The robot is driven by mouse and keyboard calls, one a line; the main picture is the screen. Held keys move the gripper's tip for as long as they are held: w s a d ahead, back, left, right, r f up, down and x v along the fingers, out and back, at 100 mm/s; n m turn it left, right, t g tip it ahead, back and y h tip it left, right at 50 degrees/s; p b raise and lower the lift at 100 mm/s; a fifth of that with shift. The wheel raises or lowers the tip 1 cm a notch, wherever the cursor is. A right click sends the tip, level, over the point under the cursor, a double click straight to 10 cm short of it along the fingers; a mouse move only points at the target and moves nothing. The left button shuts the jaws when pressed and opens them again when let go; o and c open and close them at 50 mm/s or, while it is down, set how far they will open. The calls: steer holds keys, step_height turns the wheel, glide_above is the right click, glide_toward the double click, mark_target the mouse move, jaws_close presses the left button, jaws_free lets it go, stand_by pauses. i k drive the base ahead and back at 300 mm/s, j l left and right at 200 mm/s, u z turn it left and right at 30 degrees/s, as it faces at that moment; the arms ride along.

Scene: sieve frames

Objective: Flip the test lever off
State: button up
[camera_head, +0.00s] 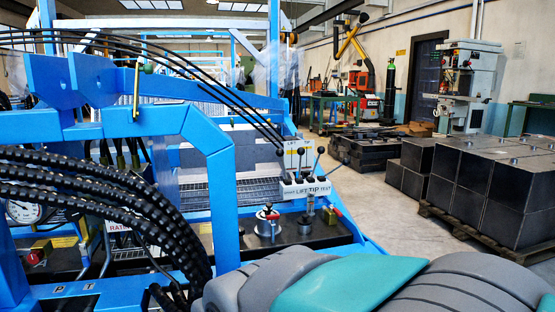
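A white lever block (305,189) stands at the edge of the blue frame in the middle of the view, labelled LIFT, TIP and TEST. Several levers with dark knobs rise from it. The rightmost one, above the TEST label, looks like the test lever (318,160); it has a bluish shaft and leans up and to the right. Whether that position is on or off cannot be told. My grey and teal arm (350,285) fills the bottom right, in front of and below the block. My gripper's fingers are not visible.
Blue frame beams (222,190) and black hoses (110,195) fill the left. A metal fitting with a red top (268,215) stands just below the lever block. Dark boxes on a pallet (480,185) stand to the right.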

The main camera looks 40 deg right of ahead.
mark_target(346, 162)
steer(key=z, duration=1.55)
steer(key=i+l, duration=0.25)
steer(key=i+l+u, duration=0.1)
steer(key=l, duration=0.35)
steer(key=i+l, duration=0.35)
steer(key=i+l+u, duration=0.15)
steer(key=l, duration=0.2)
steer(key=i+l, duration=0.3)
